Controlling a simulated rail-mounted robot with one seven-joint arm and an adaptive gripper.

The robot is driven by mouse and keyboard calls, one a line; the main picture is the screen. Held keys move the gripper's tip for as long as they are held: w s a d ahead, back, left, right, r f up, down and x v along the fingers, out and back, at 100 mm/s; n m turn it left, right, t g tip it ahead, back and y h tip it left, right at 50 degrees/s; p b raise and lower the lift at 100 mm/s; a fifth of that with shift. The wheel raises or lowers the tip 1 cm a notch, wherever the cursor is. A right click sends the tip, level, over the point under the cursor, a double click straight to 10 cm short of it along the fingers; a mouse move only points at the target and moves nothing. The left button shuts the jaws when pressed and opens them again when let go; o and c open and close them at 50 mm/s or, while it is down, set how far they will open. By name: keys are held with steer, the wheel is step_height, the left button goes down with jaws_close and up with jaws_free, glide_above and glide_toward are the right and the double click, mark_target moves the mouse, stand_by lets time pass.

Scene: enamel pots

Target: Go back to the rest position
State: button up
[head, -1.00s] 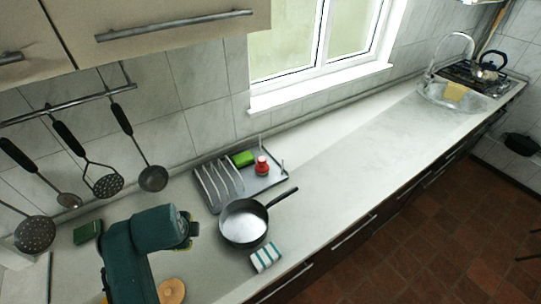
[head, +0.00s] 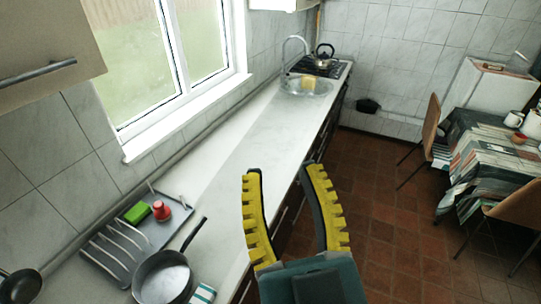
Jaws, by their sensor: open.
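My gripper (head: 290,190) is in the lower middle of the head view, with its two yellow-padded fingers spread wide apart and pointing up the picture. It is open and nothing is between the fingers. It appears in front of the counter's front edge and the red-brown floor, to the right of the dark frying pan (head: 165,278). It touches nothing that I can see.
The counter (head: 230,160) runs to the sink (head: 306,86) and kettle (head: 324,55). A dish rack (head: 122,262) holds a green sponge (head: 137,212) and a red-topped item (head: 161,210). A table (head: 490,160) and chairs stand at right; floor (head: 390,230) between is clear.

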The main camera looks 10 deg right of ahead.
step_height(320, 180, up, 19)
steer(key=p, duration=1.8)
steer(key=shift+r+p, duration=0.15)
steer(key=shift+p, duration=0.2)
